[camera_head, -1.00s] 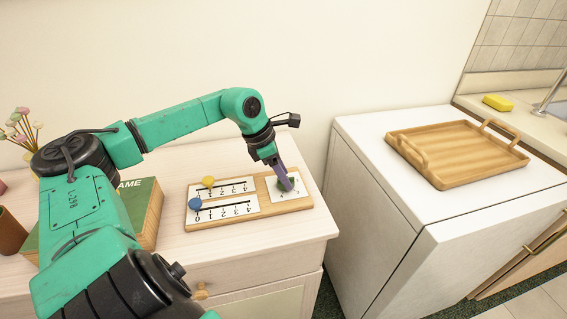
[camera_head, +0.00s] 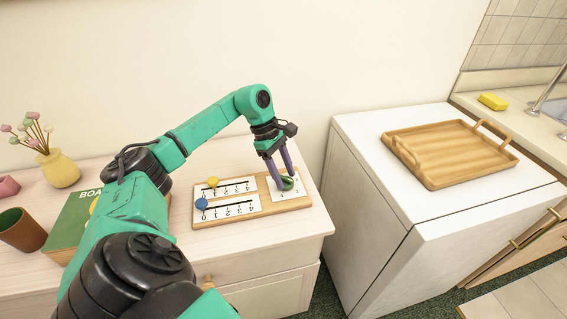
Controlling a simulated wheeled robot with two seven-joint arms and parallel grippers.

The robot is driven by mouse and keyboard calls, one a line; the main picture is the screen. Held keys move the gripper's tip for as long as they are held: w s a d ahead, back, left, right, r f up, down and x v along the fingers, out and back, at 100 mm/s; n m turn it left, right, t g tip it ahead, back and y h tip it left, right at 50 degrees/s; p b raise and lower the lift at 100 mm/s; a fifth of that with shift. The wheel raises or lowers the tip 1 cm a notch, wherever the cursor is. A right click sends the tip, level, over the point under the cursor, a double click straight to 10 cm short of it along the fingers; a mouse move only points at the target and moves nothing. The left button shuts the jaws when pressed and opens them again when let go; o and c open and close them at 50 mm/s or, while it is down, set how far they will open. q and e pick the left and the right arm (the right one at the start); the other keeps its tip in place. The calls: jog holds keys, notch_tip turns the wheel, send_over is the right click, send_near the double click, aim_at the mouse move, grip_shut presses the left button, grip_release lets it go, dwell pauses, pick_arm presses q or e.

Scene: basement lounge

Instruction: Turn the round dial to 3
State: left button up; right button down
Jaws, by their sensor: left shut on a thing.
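The round dial (camera_head: 287,184) is a small green knob on a white square plate at the right end of a wooden board (camera_head: 235,220). My left gripper (camera_head: 284,181) comes down from above with its two purple fingers on either side of the dial, shut on it. The fingers hide part of the dial, and its marks are too small to read. On the same board are two numbered sliders, one with a yellow knob (camera_head: 213,181) and one with a blue knob (camera_head: 202,204). My right gripper is not in view.
The board lies on a pale wooden cabinet (camera_head: 255,254). A green box (camera_head: 85,205), a brown cup (camera_head: 22,231) and a yellow vase (camera_head: 59,169) stand at left. A white appliance (camera_head: 365,135) at right carries a wooden tray (camera_head: 455,153). A yellow sponge (camera_head: 493,102) lies beyond.

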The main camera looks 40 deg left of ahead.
pick_arm(q)
jog(key=shift+f+m, duration=0.15)
jog(key=shift+m, duration=0.25)
jog(key=o, duration=1.4)
jog(key=v, duration=0.7)
jog(key=p+v, duration=0.1)
jog(key=v, duration=0.6)
jog(key=shift+w+r, duration=0.25)
jog(key=shift+r, duration=0.1)
